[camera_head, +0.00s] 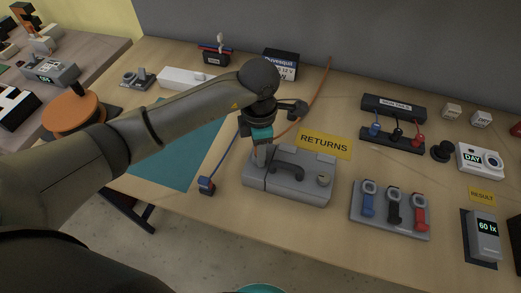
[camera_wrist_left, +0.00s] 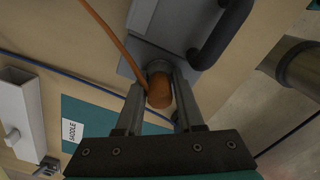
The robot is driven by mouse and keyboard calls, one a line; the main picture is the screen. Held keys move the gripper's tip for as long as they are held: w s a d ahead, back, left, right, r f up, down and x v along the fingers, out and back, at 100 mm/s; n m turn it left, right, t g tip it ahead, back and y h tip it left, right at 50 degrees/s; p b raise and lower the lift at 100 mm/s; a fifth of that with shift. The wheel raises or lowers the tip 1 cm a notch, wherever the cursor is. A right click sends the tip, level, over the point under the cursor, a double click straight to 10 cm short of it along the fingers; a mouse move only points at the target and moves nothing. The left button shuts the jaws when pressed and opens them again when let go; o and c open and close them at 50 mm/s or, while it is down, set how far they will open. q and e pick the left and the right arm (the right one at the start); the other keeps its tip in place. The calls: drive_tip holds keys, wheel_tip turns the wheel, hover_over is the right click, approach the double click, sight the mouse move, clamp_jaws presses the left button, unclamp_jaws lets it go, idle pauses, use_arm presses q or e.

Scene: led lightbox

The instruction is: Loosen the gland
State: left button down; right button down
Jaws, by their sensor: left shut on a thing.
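The grey box with a dark handle (camera_head: 296,187) stands on the table, and part of it shows in the left wrist view (camera_wrist_left: 165,22). The gland (camera_wrist_left: 159,92) is an orange-brown cylinder with a grey collar at the edge of this box. My left gripper (camera_wrist_left: 160,72) is shut on the gland, one finger on each side. In the head view my left gripper (camera_head: 261,155) points down at the box's left rear corner, and the arm and fingers hide the gland. An orange cable (camera_wrist_left: 110,38) runs up to the gland. My right gripper is not in view.
A yellow RETURNS sign (camera_head: 324,144) lies behind the box. A blue cable ends in a blue plug (camera_head: 206,185) to its left. A grey tray with several coloured clamps (camera_head: 390,235) is to its right. A teal mat (camera_head: 180,165) lies under my left arm.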

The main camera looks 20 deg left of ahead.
use_arm(q)
drive_tip(key=shift+n, duration=0.5)
drive_tip(key=shift+n+p, duration=0.55)
drive_tip(key=shift+n, duration=1.15)
drive_tip(key=shift+c, duration=2.2)
unclamp_jaws()
drive_tip(key=shift+r, duration=0.1)
wheel_tip(320, 180, up, 6)
drive_tip(key=p, duration=0.4)
drive_tip(key=shift+s+p, duration=0.1)
drive_tip(key=shift+p, duration=0.2)
